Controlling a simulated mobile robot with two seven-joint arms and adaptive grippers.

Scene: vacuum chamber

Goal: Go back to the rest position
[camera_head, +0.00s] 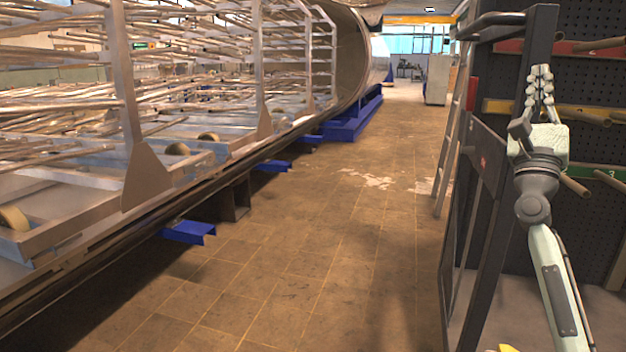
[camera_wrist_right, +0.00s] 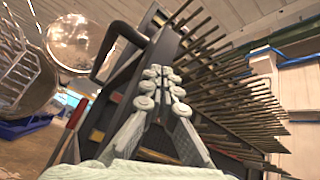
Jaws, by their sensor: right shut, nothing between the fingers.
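My right gripper (camera_head: 541,80) is at the right of the head view, raised in front of a dark perforated tool panel (camera_head: 575,85). Its fingers point up and are closed together with nothing between them. In the right wrist view the same gripper (camera_wrist_right: 160,75) shows its two fingers meeting at the tips. Behind it in that view, the dark panel (camera_wrist_right: 165,55) carries many rods. My left gripper is not in the head view.
A long metal rack (camera_head: 140,190) with many rods fills the left, beside a round chamber opening (camera_head: 350,60). Blue supports (camera_head: 190,232) jut out beneath it. A ladder (camera_head: 455,120) leans by the panel's dark frame (camera_head: 500,170). The tiled floor (camera_head: 310,240) between is clear.

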